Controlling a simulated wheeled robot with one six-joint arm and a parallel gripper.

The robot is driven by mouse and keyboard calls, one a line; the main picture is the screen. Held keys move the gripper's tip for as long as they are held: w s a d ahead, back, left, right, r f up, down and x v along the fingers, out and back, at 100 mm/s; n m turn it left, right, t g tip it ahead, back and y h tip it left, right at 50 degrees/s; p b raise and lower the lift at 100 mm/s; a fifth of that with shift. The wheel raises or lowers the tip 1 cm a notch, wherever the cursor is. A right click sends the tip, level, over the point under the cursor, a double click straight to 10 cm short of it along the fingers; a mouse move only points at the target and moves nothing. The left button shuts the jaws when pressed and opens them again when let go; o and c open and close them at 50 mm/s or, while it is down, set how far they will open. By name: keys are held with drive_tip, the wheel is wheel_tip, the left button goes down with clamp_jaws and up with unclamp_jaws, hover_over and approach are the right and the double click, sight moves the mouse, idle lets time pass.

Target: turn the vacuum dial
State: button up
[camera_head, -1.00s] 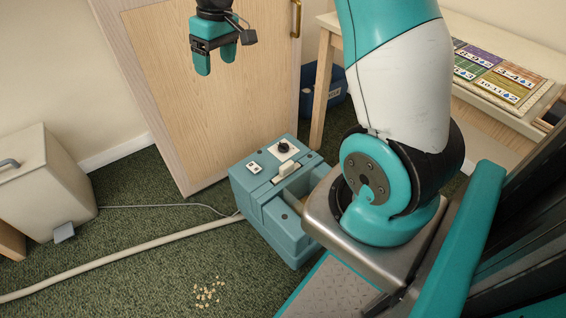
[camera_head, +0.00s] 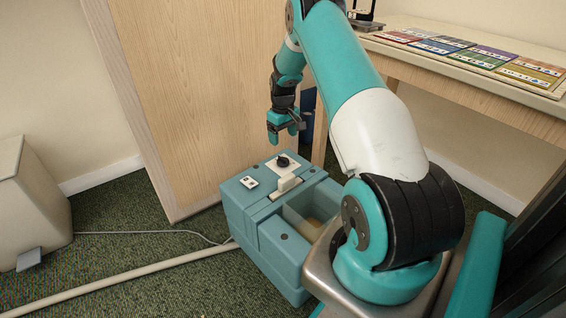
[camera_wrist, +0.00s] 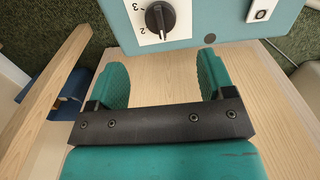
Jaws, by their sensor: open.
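The vacuum (camera_head: 262,238) is a teal box on the carpet. Its black dial (camera_head: 283,161) sits on a white plate on top, near the back edge. In the wrist view the dial (camera_wrist: 160,18) is at the top centre, with the numbers 2 and 3 beside it. My gripper (camera_head: 283,137) is a little above and behind the dial in the head view. In the wrist view its two teal fingers (camera_wrist: 160,72) are apart with nothing between them. The dial lies beyond the fingertips, and the fingers do not touch it.
A wooden door panel (camera_head: 190,100) stands behind the vacuum. A wooden table (camera_head: 470,85) with coloured cards is at the right. A pale hose (camera_head: 130,273) and a thin cord (camera_head: 150,233) run left across the carpet. A pale bin (camera_head: 30,205) stands at the left.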

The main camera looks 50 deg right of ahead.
sight(283, 158)
wheel_tip(283, 158, down, 10)
drive_tip(key=b, duration=0.3)
drive_tip(key=shift+r, duration=0.1)
drive_tip(key=c, duration=0.9)
